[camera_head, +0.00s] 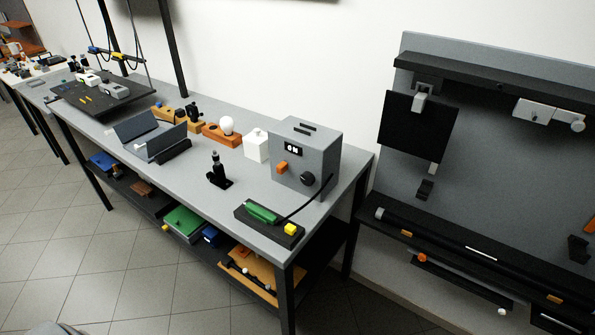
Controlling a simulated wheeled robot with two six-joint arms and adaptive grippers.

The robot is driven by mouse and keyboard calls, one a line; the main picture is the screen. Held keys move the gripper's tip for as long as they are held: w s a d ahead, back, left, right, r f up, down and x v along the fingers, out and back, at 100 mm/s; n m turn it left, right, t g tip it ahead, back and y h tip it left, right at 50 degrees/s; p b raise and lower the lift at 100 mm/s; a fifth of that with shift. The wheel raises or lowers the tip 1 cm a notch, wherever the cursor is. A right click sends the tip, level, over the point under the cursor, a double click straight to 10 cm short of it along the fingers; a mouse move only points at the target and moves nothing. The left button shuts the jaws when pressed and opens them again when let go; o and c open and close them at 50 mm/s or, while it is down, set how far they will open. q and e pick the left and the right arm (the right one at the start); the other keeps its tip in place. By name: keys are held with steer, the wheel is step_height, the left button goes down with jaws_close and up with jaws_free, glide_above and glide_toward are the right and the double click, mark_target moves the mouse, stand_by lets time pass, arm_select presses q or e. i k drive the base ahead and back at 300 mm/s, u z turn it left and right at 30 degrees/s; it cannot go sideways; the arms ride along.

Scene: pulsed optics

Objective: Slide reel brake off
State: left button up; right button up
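I cannot tell for certain which thing is the reel brake, and no reel is clearly recognizable. A grey box with an "ON" label (318,147) stands on the workbench (350,165) and has an orange part (282,168) and a dark round knob (307,179) on its front. A black base (250,222) with a green block (262,213) and a yellow block (291,229) lies in front of the box. A dark cable runs between the box and this base. Neither of my grippers is in view.
A grey wall panel (360,150) at the right carries a black square plate (398,130) and a pale fitting (535,110). A dark shelf (440,243) runs below it. A white bulb (227,124) and a black stand (217,180) are on the bench. The tiled floor at left is clear.

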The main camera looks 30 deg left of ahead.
mark_target(283, 166)
steer(key=u, duration=1.3)
